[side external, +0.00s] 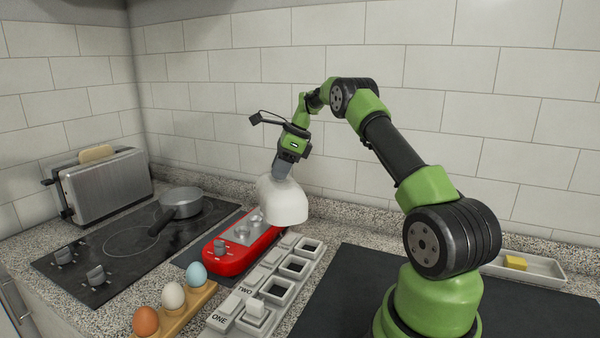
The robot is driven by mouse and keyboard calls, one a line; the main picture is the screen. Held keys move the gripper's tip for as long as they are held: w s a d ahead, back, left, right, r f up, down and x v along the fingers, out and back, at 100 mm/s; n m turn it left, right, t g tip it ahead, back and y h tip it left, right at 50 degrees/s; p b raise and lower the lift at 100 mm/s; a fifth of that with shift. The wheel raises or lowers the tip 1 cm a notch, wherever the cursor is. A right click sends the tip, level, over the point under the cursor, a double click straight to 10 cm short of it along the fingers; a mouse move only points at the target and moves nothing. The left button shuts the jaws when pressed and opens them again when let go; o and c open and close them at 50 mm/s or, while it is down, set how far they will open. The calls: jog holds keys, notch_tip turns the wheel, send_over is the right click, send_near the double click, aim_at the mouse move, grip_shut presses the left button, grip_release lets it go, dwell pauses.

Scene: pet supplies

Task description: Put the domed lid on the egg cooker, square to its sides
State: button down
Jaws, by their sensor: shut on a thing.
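The domed lid (284,205) is white and hangs from my gripper (277,178), tilted, over the back right part of the egg cooker. My gripper is shut on the top of the lid; its fingertips are partly hidden by the lid. The egg cooker (229,262) is a red, long body with a grey top plate (243,228) and a dark knob at its near end. The lid hides the cooker's far end. I cannot tell whether the lid touches the cooker.
A wooden holder (178,312) with brown, white and blue eggs stands in front. A hob with a pan (181,203) and a toaster (108,186) are left. A butter dish (535,269) is far right.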

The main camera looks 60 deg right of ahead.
aim_at(260, 180)
jog(key=w+m+h, duration=0.1)
jog(key=m, duration=0.1)
jog(key=w+a+m, duration=0.1)
jog(key=w+m, duration=0.1)
jog(key=w+r+m+h, duration=0.1)
jog(key=w+m, duration=0.1)
jog(key=shift+a+t+h, duration=0.25)
jog(key=shift+t+h, duration=0.05)
notch_tip(260, 180, down, 6)
jog(key=w+m+h, duration=0.1)
jog(key=m, duration=0.1)
jog(key=shift+w+a+m, duration=0.3)
jog(key=shift+w+m, duration=0.1)
jog(key=shift+f, duration=0.35)
dwell(1.5)
jog(key=c, duration=0.7)
grip_release()
jog(key=v, duration=1)
jog(key=shift+w, duration=0.1)
